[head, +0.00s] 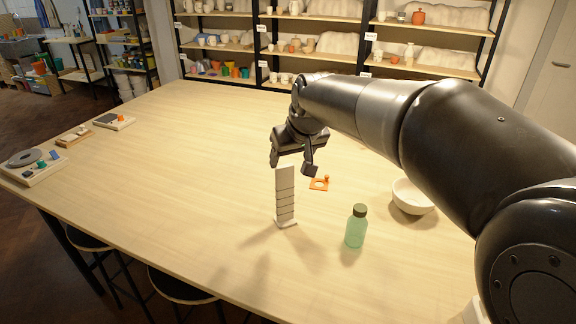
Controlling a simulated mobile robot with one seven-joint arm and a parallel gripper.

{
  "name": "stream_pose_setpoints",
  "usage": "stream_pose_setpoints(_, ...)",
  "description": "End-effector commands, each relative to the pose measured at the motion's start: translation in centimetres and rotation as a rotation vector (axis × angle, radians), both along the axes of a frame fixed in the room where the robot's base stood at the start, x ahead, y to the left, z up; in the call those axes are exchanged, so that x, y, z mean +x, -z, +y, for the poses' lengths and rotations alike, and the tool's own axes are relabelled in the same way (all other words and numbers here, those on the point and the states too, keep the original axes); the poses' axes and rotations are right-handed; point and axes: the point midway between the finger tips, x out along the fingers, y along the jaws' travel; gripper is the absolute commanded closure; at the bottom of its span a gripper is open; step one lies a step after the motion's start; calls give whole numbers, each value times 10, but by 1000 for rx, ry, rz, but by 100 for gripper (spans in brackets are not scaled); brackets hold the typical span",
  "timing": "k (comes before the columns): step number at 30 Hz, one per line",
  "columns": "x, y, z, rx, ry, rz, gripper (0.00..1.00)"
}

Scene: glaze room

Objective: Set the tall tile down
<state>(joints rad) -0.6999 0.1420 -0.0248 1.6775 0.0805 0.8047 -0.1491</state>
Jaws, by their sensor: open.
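The tall tile (285,193) is a pale upright slab with several dark horizontal lines and a small foot. It stands upright on the wooden table (190,150), near the middle of the head view. My gripper (293,168) is just above and behind the tile's top, fingers pointing down and spread apart. Nothing shows between the fingers. From this angle I cannot tell whether a finger touches the tile.
A green bottle (356,226) stands right of the tile. An orange piece with a hole (320,184) lies behind it, and a white bowl (412,197) sits farther right under my arm. A wheel-like device (28,163) is at the left edge. The table's left-middle is clear.

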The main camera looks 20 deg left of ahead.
Motion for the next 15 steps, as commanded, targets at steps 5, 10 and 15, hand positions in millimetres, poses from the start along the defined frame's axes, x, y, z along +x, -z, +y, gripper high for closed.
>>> stream_pose_setpoints(5, -4, -10, -4, 0, 0, 0, 33)
stream_pose_setpoints(10, -4, -11, -5, -1, 0, 1, 33)
stream_pose_setpoints(15, -5, -15, -23, 0, 26, -1, 33)
